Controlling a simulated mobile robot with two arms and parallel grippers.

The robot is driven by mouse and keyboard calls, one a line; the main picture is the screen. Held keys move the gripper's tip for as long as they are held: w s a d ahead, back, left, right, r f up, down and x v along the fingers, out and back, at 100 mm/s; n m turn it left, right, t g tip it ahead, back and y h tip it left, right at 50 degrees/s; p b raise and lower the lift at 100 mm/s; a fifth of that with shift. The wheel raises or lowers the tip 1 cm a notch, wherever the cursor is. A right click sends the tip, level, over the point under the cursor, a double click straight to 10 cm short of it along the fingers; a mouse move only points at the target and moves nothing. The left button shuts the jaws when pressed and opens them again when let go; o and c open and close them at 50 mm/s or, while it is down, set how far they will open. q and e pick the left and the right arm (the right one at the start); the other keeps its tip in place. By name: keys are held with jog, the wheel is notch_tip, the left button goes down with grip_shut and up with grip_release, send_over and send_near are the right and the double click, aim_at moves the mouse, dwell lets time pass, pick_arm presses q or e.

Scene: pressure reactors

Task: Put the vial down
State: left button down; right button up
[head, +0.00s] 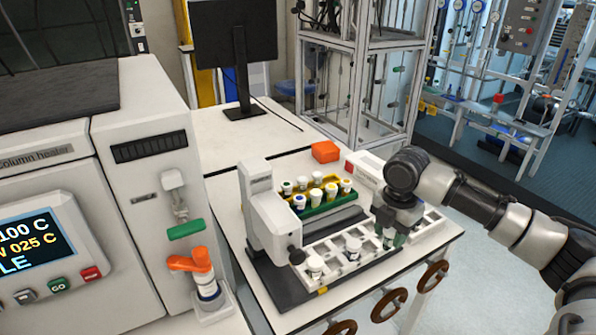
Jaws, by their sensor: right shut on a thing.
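My right gripper (393,236) comes in from the right and points down over the right part of a white tray with square compartments (432,222). It is shut on a vial (388,234), which is small and mostly hidden by the fingers. I cannot tell whether the vial's base touches the tray. Two white-capped vials stand in the same tray to the left, one in the middle (353,248) and one at the front left (315,266). My left gripper is not in view.
Behind the tray, a green and yellow rack (327,205) holds several capped vials. A white instrument (268,215) stands at the tray's left. An orange box (325,152) is at the back. A column heater machine (150,190) fills the left; a monitor (237,50) stands behind.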

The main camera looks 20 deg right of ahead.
jog(key=s+a+f+m, duration=0.1)
jog(key=s+a+m, duration=0.2)
jog(key=a+m, duration=0.7)
jog(key=s+a+f+m, duration=0.2)
jog(key=s+a+m, duration=0.2)
jog(key=a+m, duration=0.6)
jog(key=shift+a+m, duration=0.3)
jog(key=shift+a, duration=0.7)
jog(key=shift+s, duration=0.1)
